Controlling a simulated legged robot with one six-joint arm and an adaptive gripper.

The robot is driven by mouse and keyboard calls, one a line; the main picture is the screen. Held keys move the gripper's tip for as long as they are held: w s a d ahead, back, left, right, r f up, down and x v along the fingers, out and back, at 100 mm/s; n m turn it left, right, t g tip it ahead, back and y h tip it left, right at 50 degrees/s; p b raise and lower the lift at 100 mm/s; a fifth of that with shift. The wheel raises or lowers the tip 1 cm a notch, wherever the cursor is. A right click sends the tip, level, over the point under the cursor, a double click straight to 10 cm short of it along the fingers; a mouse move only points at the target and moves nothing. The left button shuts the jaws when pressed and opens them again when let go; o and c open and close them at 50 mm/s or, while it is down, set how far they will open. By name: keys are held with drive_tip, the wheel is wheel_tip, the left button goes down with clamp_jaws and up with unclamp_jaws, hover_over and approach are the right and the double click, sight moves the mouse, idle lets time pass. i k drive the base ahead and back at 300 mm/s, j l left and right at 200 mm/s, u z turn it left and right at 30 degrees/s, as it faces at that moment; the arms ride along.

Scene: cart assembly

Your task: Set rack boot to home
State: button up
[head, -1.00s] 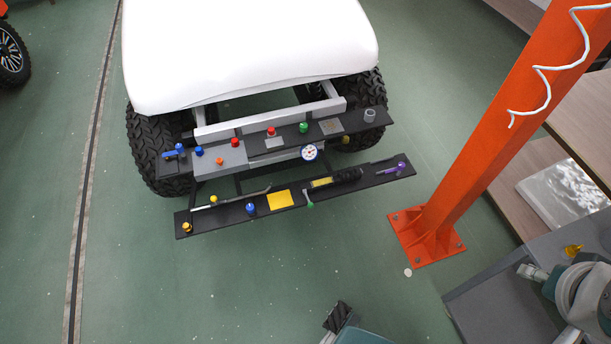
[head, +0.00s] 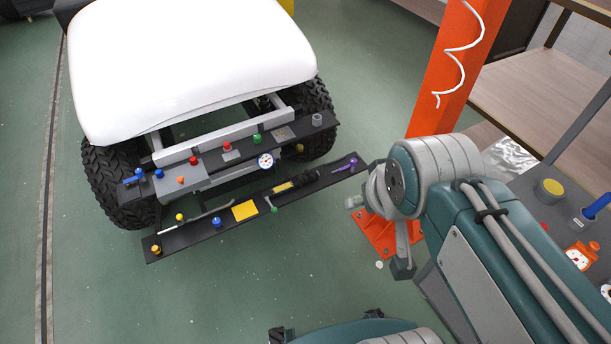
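The rack boot appears to be the black ribbed sleeve (head: 306,178) on the lower dark bar (head: 190,233) at the front of the cart. It lies along the bar beside a yellow-marked piece (head: 283,187), with a purple-handled piece (head: 345,165) to its right. No separate mark for home can be made out. My arm reaches in from the lower right, its wrist close to the bar's right end. A dark piece below the wrist may be part of my gripper (head: 402,266). Its fingers cannot be made out, and nothing held shows. It is apart from the boot.
The cart (head: 190,60) has a white top and black tyres. Its upper bar (head: 295,131) carries coloured knobs and a gauge (head: 265,161). An orange post (head: 447,75) stands right of the cart, partly behind my arm. Benches (head: 535,95) fill the right side.

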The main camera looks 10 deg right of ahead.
sight(308, 177)
drive_tip(key=i, duration=0.9)
